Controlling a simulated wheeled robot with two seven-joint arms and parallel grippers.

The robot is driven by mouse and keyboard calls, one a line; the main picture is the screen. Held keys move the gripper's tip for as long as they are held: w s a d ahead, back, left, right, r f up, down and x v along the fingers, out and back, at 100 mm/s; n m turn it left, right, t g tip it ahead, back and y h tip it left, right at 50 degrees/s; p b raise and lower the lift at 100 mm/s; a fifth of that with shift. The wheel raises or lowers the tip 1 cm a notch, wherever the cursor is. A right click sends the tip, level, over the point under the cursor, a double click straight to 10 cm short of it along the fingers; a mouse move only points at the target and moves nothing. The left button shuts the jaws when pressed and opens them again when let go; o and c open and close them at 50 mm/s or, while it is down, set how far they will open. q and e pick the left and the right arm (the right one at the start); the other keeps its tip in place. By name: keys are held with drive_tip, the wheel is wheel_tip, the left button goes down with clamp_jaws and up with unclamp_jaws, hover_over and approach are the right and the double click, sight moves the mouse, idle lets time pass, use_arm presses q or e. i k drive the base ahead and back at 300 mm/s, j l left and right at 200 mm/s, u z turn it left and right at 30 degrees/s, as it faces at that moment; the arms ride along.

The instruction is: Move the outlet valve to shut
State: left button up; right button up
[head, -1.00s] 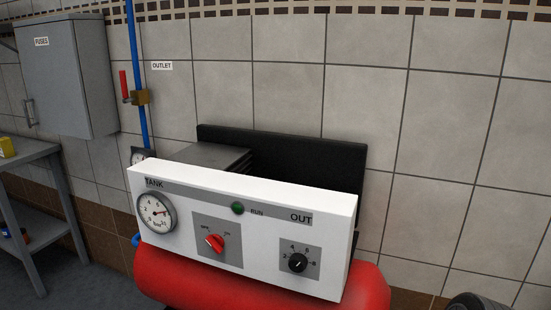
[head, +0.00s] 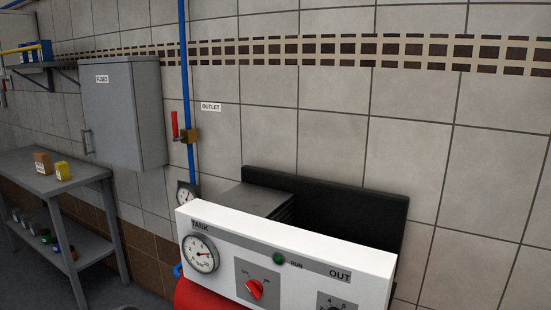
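The outlet valve (head: 190,136) is a brass body on a vertical blue pipe (head: 184,60) at the wall, left of the middle in the head view. Its red lever (head: 174,124) stands upright, alongside the pipe. A white OUTLET label (head: 210,107) is on the wall just right of it. Neither of my grippers shows in the head view.
A white control panel (head: 370,270) with a TANK gauge (head: 200,253) and red switch (head: 254,289) stands in front, over a red tank (head: 195,294). A grey fuse cabinet (head: 122,112) hangs left of the valve. A grey shelf table (head: 95,178) holds small boxes at the left.

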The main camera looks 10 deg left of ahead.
sight(177, 138)
drive_tip(key=j+z, duration=0.4)
drive_tip(key=j, duration=0.9)
drive_tip(key=j+z, duration=0.35)
drive_tip(key=j, duration=0.95)
drive_tip(key=k, duration=0.05)
